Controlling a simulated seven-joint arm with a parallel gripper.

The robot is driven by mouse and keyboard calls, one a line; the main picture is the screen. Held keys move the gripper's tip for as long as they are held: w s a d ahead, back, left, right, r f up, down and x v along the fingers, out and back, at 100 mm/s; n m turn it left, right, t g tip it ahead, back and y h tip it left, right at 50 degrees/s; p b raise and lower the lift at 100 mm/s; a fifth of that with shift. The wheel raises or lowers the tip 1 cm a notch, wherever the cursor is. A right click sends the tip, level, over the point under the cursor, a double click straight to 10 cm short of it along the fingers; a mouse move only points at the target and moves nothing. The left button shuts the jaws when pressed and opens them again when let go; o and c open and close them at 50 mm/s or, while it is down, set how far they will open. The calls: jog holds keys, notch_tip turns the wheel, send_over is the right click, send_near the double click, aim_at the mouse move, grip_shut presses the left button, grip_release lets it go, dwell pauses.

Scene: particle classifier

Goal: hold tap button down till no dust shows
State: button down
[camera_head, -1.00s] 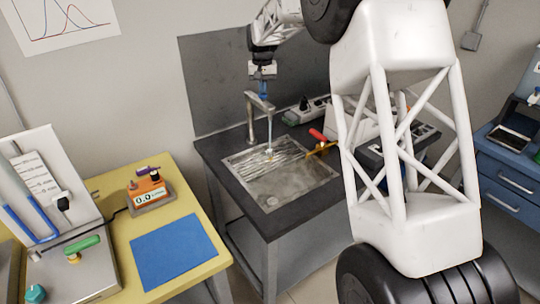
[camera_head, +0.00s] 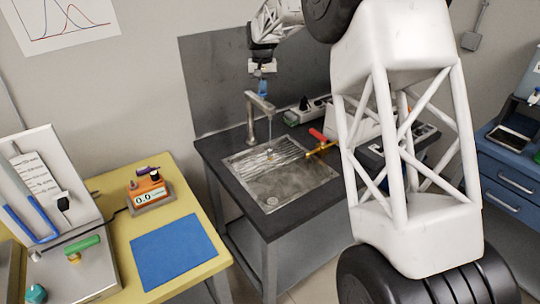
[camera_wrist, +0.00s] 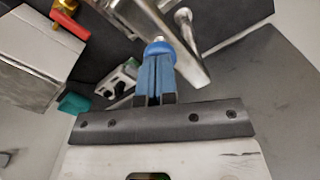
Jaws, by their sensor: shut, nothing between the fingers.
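The metal tap (camera_head: 258,104) stands at the back edge of the sink (camera_head: 280,190), with a thin stream of water falling from its spout. My gripper (camera_head: 264,94) is upright right over the tap's top. In the wrist view my gripper (camera_wrist: 157,58) has its blue fingers shut with nothing between them. A blue round button (camera_wrist: 158,46) on the tap shows just past the fingertips, which appear to touch it. The fingers hide part of it. Bright streaks show in the back-left part of the basin. I cannot tell from here whether dust is among them.
A brass valve with a red handle (camera_head: 317,134) sits at the sink's right edge. A power strip (camera_head: 305,112) lies behind it. A yellow table (camera_head: 110,190) with a blue mat (camera_head: 172,252) and an orange scale (camera_head: 149,191) stands at the left. My arm blocks the right side.

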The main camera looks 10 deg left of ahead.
jog(key=shift+r, duration=3.15)
jog(key=shift+s+d+r, duration=0.1)
jog(key=shift+d+r, duration=0.05)
jog(key=shift+d, duration=0.1)
jog(key=s+d+r+m+t, duration=0.1)
jog(key=s+d+r, duration=0.3)
jog(key=s+d, duration=0.85)
jog(key=s+d+r+m, duration=0.1)
jog(key=s+d+r, duration=0.3)
jog(key=s+d, duration=0.85)
jog(key=s+d+f, duration=0.4)
jog(key=s, duration=0.7)
jog(key=s+d+f+t, duration=0.1)
jog(key=s+d+f, duration=0.3)
jog(key=s, duration=0.7)
jog(key=s+d+f+m, duration=0.1)
jog(key=s+d+f, duration=0.2)
jog(key=s+d, duration=0.3)
jog(key=s, duration=0.5)
jog(key=shift+s+d+f+t, duration=0.25)
jog(key=shift+s+f+t, duration=0.05)
jog(key=shift+s+f, duration=0.1)
